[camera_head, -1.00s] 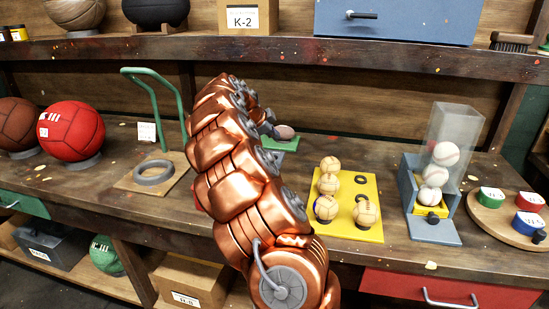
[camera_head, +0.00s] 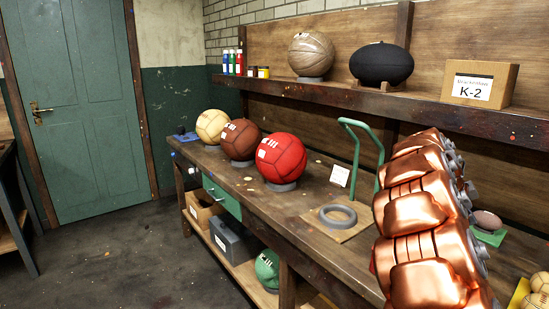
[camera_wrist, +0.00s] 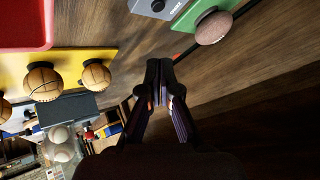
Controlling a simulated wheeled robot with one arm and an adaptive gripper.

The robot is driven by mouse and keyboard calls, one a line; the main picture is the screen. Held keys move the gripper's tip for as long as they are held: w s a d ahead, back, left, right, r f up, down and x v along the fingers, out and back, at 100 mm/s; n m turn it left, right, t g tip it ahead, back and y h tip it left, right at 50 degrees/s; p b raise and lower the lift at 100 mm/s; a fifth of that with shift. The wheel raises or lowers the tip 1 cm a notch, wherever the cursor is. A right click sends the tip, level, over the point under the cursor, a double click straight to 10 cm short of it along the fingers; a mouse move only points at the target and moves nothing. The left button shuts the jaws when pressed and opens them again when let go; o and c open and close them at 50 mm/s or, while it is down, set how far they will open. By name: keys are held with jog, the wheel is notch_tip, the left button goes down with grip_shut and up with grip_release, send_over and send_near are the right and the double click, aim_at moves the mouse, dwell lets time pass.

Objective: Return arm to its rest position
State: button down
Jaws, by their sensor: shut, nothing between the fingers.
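My copper arm (camera_head: 428,225) rises at the right of the head view, bent over the workbench (camera_head: 290,215). It covers part of the bench, and my gripper is hidden behind it there. In the wrist view my gripper (camera_wrist: 160,85) shows with its dark fingertips together, shut and empty. The fingers touch no object that I can see. A small brown ball on a green pad (camera_wrist: 213,27) lies above and to the right of the fingertips in that view. A yellow board (camera_wrist: 65,62) with several small tan balls lies to their left.
A cream ball (camera_head: 212,126), a brown ball (camera_head: 240,140) and a red ball (camera_head: 281,157) stand on the bench. A green metal stand (camera_head: 357,150) and grey ring (camera_head: 338,216) are beside my arm. A shelf (camera_head: 330,93) runs above. The floor at left is clear.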

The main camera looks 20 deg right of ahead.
jog(key=s+a+r+n+y+p, duration=0.1)
jog(key=s+a+n+y+p, duration=0.2)
jog(key=a, duration=0.7)
jog(key=s+a+r+n+p, duration=0.1)
jog(key=s+a+n, duration=0.3)
jog(key=a, duration=0.6)
jog(key=s+a+r+n+y+p, duration=0.15)
jog(key=a+n, duration=0.35)
jog(key=a, duration=0.5)
jog(key=s+a+f+n+y+p, duration=0.2)
jog(key=s+a+n, duration=0.4)
jog(key=s+a, duration=0.2)
jog(key=s+a+f+n+g+y+p, duration=0.1)
jog(key=s+a+f+n+y+p, duration=0.1)
jog(key=s+a+n, duration=0.5)
jog(key=s+a+f, duration=0.1)
jog(key=a, duration=0.4)
jog(key=shift+s, duration=0.25)
jog(key=shift+d, duration=0.1)
